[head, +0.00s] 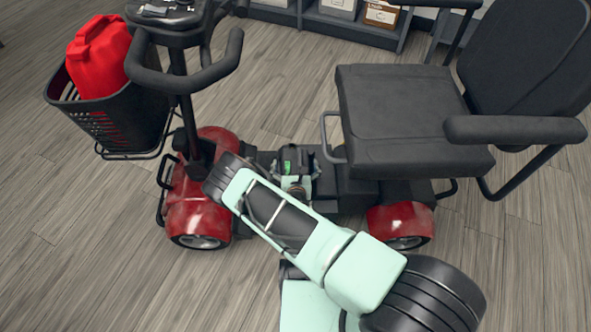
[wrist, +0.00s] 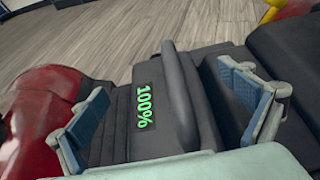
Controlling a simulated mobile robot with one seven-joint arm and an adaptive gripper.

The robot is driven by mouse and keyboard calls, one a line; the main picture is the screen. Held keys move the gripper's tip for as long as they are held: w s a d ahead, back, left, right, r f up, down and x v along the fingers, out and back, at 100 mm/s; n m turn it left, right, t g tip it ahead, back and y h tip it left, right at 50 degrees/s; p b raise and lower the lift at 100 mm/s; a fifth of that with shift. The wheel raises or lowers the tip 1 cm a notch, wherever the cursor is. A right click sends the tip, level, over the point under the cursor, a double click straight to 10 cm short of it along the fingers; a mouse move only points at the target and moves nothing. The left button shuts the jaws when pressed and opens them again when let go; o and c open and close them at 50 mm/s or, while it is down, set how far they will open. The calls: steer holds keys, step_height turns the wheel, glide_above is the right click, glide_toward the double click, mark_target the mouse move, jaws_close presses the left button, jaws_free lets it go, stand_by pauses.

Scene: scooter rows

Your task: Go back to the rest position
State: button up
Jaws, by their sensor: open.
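My gripper (wrist: 166,98) is open in the wrist view, its two blue-padded fingers wide apart. A black battery pack (wrist: 180,105) with a raised handle and a green "100%" display (wrist: 145,105) lies between and beyond the fingers. I see no grip on it; whether a finger touches it I cannot tell. In the head view the battery (head: 291,158) sits on the low deck of a red and black scooter (head: 200,215). My arm reaches over the deck from the lower right and partly hides it, and my gripper (head: 297,182) is small beside the battery.
The scooter's seat (head: 400,110) and armrest (head: 515,130) stand to the right, close to my arm. Its handlebar (head: 190,75) and a black basket (head: 110,115) with a red canister (head: 98,55) stand left. A shelf (head: 350,28) is behind. The wooden floor at lower left is clear.

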steer(key=shift+r, duration=2.5)
